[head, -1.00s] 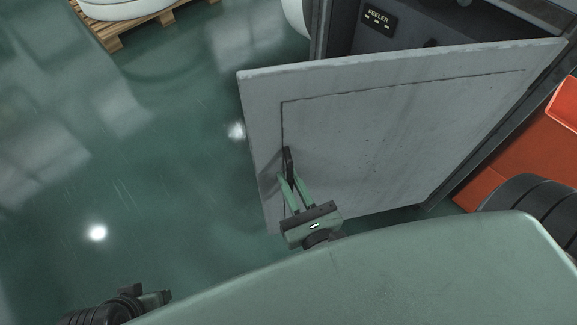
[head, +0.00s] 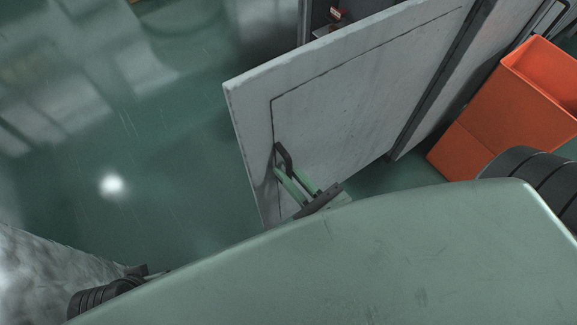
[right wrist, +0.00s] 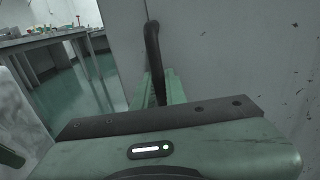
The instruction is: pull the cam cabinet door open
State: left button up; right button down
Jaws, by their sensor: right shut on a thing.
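The cam cabinet door (head: 345,100) is a worn grey panel in the head view. It stands swung out from the cabinet, with the cabinet's inside partly showing behind it. Its dark bar handle (head: 284,157) is near the free edge, at the left. My right gripper (head: 289,176) has its green fingers shut on this handle. In the right wrist view the handle (right wrist: 153,50) rises from between the fingers, against the pale door (right wrist: 230,55). Part of my left arm shows at the lower left of the head view; its fingers are hidden.
An orange bin (head: 510,110) stands right of the cabinet. Green glossy floor (head: 150,150) is clear left of the door. A pale rough surface (head: 45,275) is at the lower left. The right wrist view shows a workbench (right wrist: 45,40) in the background.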

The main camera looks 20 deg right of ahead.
jog(key=shift+s+d, duration=0.1)
jog(key=shift+s, duration=0.35)
pick_arm(q)
jog(key=shift+s, duration=0.3)
pick_arm(e)
jog(key=c, duration=1.5)
grip_release()
jog(key=shift+o, duration=0.2)
pick_arm(q)
jog(key=shift+s+r, duration=0.15)
jog(key=shift+s, duration=0.05)
pick_arm(e)
jog(key=v, duration=0.7)
jog(key=shift+s, duration=0.4)
